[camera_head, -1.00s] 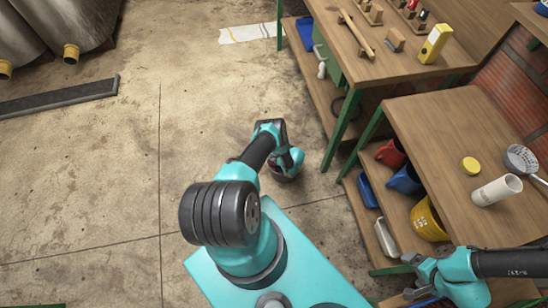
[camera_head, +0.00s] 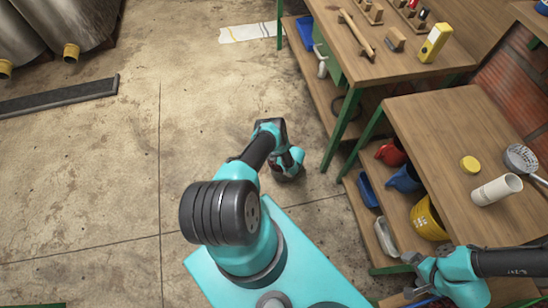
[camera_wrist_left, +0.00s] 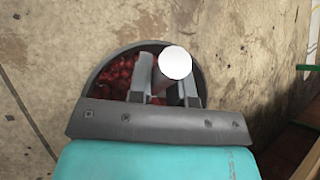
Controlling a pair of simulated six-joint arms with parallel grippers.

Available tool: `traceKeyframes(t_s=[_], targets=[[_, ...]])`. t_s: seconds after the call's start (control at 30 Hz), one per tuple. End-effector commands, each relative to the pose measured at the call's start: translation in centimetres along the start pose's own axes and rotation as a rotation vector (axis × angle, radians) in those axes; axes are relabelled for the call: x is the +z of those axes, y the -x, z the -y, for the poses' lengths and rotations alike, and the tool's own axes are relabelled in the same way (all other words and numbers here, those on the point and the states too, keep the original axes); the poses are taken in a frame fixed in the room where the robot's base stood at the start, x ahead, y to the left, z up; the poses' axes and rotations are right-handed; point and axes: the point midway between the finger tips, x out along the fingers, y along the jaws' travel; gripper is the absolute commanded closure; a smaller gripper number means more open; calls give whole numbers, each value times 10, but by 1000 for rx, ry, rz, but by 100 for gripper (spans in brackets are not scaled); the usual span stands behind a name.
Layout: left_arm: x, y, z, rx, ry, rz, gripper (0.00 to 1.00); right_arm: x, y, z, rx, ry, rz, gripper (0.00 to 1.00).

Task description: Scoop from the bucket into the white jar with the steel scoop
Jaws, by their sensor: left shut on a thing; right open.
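The bucket (camera_wrist_left: 102,72) stands on the concrete floor with red fruit in it, below my left gripper in the left wrist view. My left gripper (camera_wrist_left: 166,85) is shut on an upright handle with a round white end, taken as the steel scoop (camera_wrist_left: 175,62). Its bowl is hidden. In the head view my left gripper (camera_head: 289,165) is low over the bucket and covers most of it. The white jar (camera_head: 497,189) is on the wooden table at the right. My right gripper (camera_head: 412,275) is open and empty near the table's lower left corner.
A yellow lid (camera_head: 470,165) and a grey strainer (camera_head: 520,158) are near the jar. Coloured containers, including a yellow bucket (camera_head: 428,218), stand on the shelf below. A workbench (camera_head: 390,60) with tools stands behind.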

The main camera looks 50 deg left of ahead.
Motion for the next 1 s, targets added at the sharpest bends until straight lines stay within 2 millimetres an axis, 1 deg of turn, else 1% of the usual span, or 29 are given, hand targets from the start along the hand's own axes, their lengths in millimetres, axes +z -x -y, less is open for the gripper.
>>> traceKeyframes(t_s=[0.37,1.0], targets=[[3,3,3,-1,0,0,100,0,0,0,0,0,0,14],[35,37,18,-1,0,0,100,0,0,0,0,0,0,14]])
